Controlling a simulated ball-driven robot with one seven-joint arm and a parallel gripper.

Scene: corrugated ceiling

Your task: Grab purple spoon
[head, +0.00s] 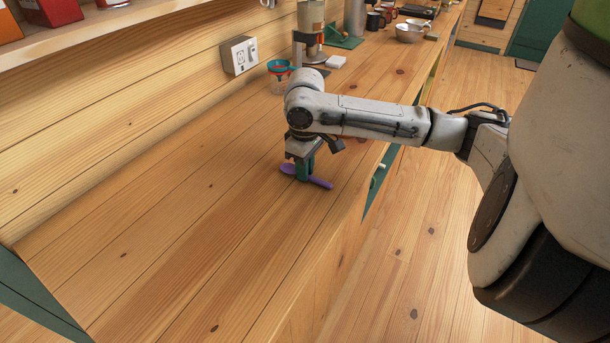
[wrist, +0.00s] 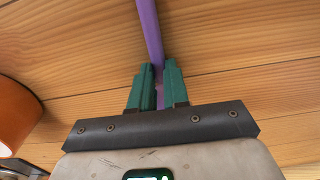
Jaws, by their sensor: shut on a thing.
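The purple spoon (head: 318,183) lies on the wooden counter in the head view, below my gripper (head: 304,172). Its rounded end shows to the left of the fingers and its handle runs out to the right. In the wrist view the purple spoon (wrist: 150,30) runs up from between the green fingers of my gripper (wrist: 157,75) to the top edge. The fingers are shut on it, one on each side. The part between the fingers is mostly hidden. I cannot tell whether the spoon is lifted off the counter.
A clear container with a blue and red top (head: 280,72) stands behind my arm. A metal bowl (head: 409,32) and several cups are farther back. A wall outlet (head: 239,55) is on the plank wall. An orange object (wrist: 18,115) shows at the wrist view's left. The near-left counter is clear.

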